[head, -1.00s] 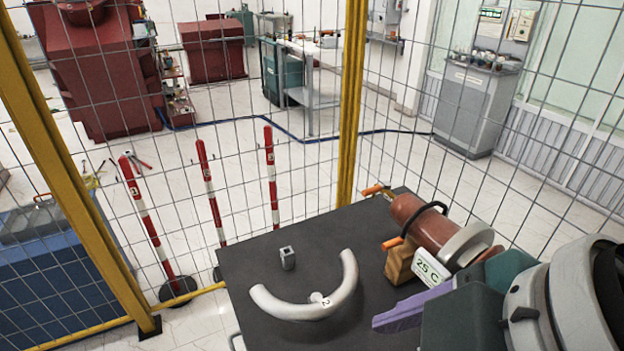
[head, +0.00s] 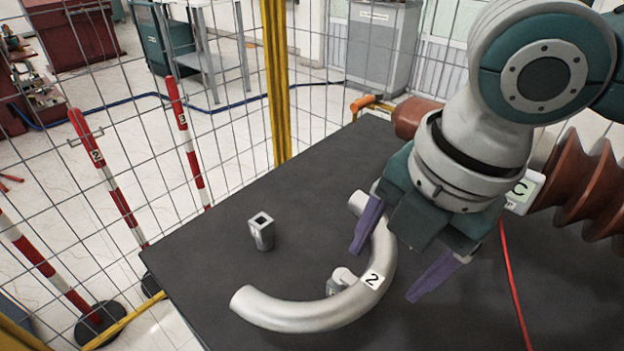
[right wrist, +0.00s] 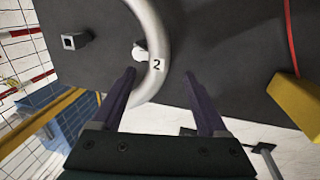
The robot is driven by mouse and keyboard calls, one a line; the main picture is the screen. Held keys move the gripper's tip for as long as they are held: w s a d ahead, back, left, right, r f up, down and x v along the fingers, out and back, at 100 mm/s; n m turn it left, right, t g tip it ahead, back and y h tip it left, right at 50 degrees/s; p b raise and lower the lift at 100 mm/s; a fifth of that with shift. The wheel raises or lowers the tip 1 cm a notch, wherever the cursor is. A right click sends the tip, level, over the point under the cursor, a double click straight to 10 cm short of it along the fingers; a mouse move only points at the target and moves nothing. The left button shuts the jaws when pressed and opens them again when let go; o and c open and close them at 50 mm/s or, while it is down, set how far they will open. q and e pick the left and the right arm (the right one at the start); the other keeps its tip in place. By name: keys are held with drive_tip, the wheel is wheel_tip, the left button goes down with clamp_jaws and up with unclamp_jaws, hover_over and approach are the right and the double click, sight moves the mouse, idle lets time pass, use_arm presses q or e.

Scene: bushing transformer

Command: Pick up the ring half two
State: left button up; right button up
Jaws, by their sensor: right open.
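The ring half two (head: 305,313) is a silver curved tube with a white label "2", lying on the dark table (head: 210,270) in the head view. A short stub sticks out on its inner side. My right gripper (head: 400,262) is open above the ring's right part, its purple fingers spread apart. One finger overlaps the tube in the head view. In the right wrist view the ring half (right wrist: 157,45) runs down between the fingertips (right wrist: 160,75), closer to the left finger. Nothing is held. My left gripper is out of view.
A small square metal block (head: 261,233) stands on the table left of the ring. A brown ribbed bushing (head: 585,185) and a red cable (head: 512,280) are at the right. A wire fence with a yellow post (head: 276,80) runs behind the table.

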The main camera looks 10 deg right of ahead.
sight(369, 282)
drive_tip(key=f, duration=0.3)
drive_tip(key=w+a+f, duration=0.1)
drive_tip(key=f, duration=0.1)
drive_tip(key=shift+a+f, duration=0.1)
drive_tip(key=shift+f, duration=0.1)
clamp_jaws()
idle(0.4)
